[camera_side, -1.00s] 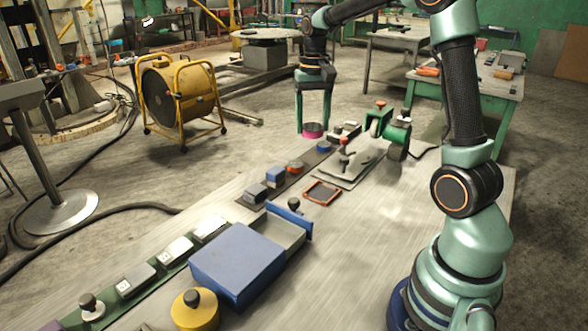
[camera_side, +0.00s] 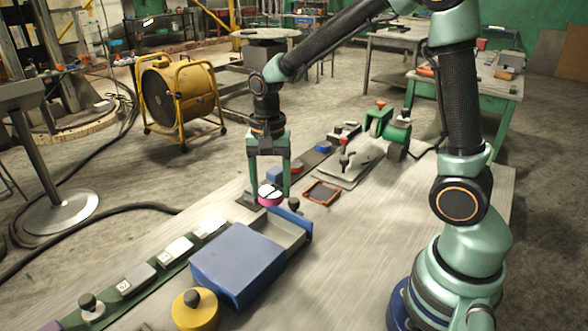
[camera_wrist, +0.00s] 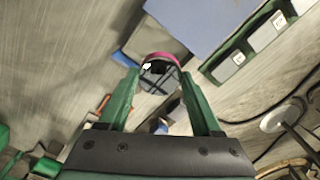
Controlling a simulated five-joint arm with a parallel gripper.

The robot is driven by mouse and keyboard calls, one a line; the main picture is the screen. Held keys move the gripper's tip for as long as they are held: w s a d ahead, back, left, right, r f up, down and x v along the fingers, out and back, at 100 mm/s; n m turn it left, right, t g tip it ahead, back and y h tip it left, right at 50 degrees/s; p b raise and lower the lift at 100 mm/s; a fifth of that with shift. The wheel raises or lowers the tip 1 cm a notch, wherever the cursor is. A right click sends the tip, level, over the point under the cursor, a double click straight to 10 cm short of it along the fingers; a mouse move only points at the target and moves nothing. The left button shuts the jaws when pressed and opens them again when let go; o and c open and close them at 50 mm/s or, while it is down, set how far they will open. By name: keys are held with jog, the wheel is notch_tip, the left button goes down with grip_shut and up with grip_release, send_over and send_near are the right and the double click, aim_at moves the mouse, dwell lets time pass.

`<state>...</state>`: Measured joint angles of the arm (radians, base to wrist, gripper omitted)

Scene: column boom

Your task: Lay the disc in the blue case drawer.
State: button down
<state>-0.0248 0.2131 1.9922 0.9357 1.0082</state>
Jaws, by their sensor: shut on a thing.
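My gripper (camera_side: 270,188) points down and is shut on the pink-edged disc (camera_side: 268,199), which has a pale top. In the wrist view the disc (camera_wrist: 160,56) sits between the two green fingertips. The blue case (camera_side: 238,262) lies on the bench, and its drawer (camera_side: 283,232) is pulled out, with a grey inside that looks empty and a dark knob on the front. The disc is held in the air just beyond the drawer's back-left side in the side view. In the wrist view the drawer (camera_wrist: 150,32) lies right beyond the disc.
A yellow round pot (camera_side: 195,312) stands in front of the case. A green rail (camera_side: 148,285) with several blocks runs along the bench edge. An orange-rimmed tray (camera_side: 321,193) and a grey plate with a clamp (camera_side: 345,168) lie behind the drawer. The bench right of the case is clear.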

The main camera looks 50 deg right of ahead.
aim_at(273, 239)
notch_tip(273, 239, down, 12)
jog(key=shift+r, duration=0.1)
dwell(0.4)
jog(key=shift+c, duration=0.3)
grip_release()
jog(key=shift+f, duration=0.2)
